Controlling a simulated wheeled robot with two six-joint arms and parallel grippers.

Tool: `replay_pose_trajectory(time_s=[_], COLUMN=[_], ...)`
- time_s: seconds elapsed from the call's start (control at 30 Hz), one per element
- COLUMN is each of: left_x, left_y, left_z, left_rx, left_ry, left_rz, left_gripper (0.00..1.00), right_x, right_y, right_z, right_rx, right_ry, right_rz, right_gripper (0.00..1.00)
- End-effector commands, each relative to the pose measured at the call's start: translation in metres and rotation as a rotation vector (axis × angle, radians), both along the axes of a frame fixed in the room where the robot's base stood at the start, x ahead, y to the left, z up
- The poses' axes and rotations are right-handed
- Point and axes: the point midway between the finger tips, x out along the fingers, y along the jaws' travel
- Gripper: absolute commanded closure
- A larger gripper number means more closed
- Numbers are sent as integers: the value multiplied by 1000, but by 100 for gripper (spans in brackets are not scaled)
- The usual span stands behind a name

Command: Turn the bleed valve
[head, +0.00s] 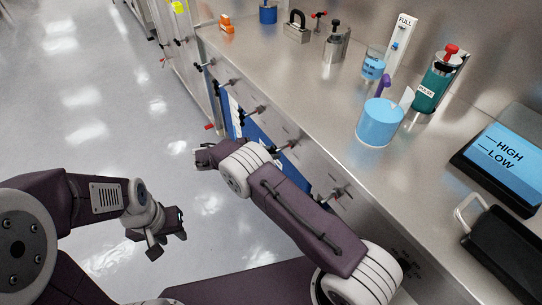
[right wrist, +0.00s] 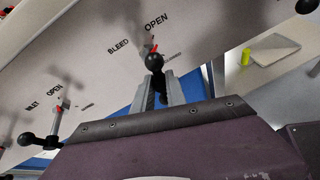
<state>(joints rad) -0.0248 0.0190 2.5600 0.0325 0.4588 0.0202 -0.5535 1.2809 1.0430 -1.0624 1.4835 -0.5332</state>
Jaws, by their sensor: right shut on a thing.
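The bleed valve (right wrist: 155,61) shows in the right wrist view as a black ball-ended handle with a small red pointer behind it. It stands out from a pale panel marked BLEED, with OPEN above it and a small, partly blurred label to the right. My right gripper (right wrist: 154,92) has its grey fingers closed around the handle below the ball. In the head view, my right gripper (head: 202,155) is at the front of the bench, and its hold on the valve is hidden there. My left gripper (head: 169,239) is open and empty over the floor, away from the panel.
Another valve with a black handle (right wrist: 40,139) sits to the left on the panel. Several more handles line the bench front (head: 250,117). The steel bench top (head: 300,75) carries a blue cylinder (head: 380,123), a green bottle (head: 432,88) and a padlock (head: 297,27). The floor to the left is clear.

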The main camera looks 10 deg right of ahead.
Motion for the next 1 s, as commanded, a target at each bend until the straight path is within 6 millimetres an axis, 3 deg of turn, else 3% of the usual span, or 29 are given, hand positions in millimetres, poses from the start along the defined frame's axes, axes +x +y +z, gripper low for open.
replay_pose_trajectory(time_s=[0.03,0.4,1.0], left_x=[0,0,0], left_y=[0,0,0], left_z=[-7,-23,-25], left_rx=[0,0,0], left_ry=[0,0,0], left_rz=[0,0,0], left_gripper=[64,64,64], right_x=[-3,-4,-4], right_y=[-2,-2,-3], right_z=[-7,-4,0], right_rx=[-11,-70,-85], right_ry=[35,197,231], right_rz=[-12,-13,-15], right_gripper=[100,100,100])
